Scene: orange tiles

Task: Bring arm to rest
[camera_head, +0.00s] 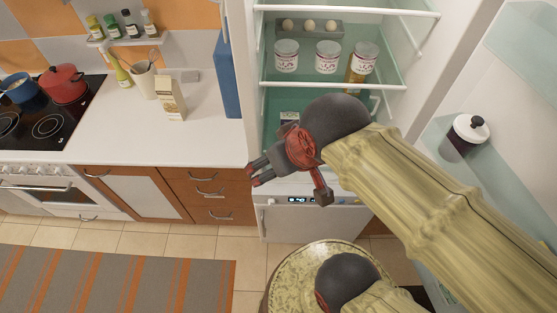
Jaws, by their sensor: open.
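My gripper (288,184) is at the middle of the view, in front of the open fridge (253,135). Its fingers are spread apart, one toward the left and one toward the lower right. Nothing shows between them. My arm comes in from the lower right and hides part of the fridge's lower inside. The gripper looks clear of the shelves, though its exact distance from them is hard to tell.
The fridge door (505,75) stands open at the right, with a dark jar (463,140) with a white lid on its shelf. Jars (327,58) and eggs (309,26) sit on the fridge shelves. The counter (215,130) and stove are at the left. Open floor (105,238) lies below them.

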